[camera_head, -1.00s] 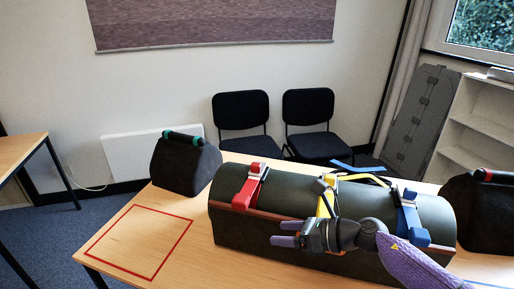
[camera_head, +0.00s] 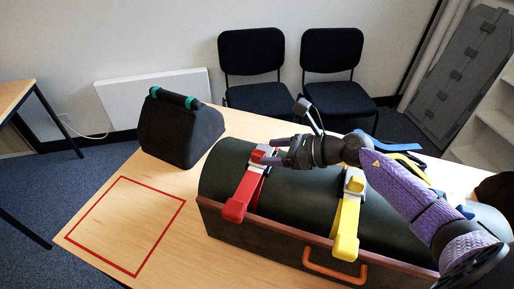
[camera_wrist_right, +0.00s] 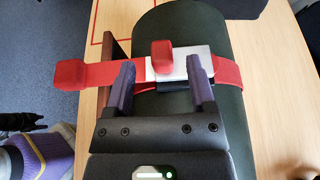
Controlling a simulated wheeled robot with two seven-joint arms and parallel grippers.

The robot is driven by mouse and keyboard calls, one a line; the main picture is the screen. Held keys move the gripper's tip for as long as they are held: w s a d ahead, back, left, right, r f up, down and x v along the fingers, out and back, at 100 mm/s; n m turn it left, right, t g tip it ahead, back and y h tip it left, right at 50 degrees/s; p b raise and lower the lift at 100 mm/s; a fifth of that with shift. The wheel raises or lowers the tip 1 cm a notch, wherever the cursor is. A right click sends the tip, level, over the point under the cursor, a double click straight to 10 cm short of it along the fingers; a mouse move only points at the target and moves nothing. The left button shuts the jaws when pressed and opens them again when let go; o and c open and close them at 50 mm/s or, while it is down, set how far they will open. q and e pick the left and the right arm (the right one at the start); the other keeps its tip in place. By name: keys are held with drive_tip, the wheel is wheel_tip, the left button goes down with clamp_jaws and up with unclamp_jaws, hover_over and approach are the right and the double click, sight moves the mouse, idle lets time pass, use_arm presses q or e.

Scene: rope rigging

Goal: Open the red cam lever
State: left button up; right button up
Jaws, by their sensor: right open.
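The red cam lever (camera_wrist_right: 161,53) stands on a silver buckle plate (camera_wrist_right: 192,66) on the red strap (camera_wrist_right: 228,75). In the head view the red lever (camera_head: 262,154) is partly hidden by my right gripper (camera_head: 264,152). In the right wrist view my right gripper (camera_wrist_right: 161,82) is open, its two purple fingers apart, with the lever just beyond and between the tips. Contact cannot be told. My left gripper is out of view.
The roll (camera_head: 295,195) lies in a brown-edged tray with an orange handle (camera_head: 335,272). A yellow strap (camera_head: 347,215) crosses it to the right; a blue one lies further right. A black bag (camera_head: 180,130) stands back left. The red-taped square (camera_head: 85,198) is empty.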

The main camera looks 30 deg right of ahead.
sight(258, 152)
drive_tip(key=x, duration=0.4)
drive_tip(key=shift+w+a+f, duration=0.2)
drive_tip(key=shift+w, duration=0.1)
clamp_jaws()
idle(1.1)
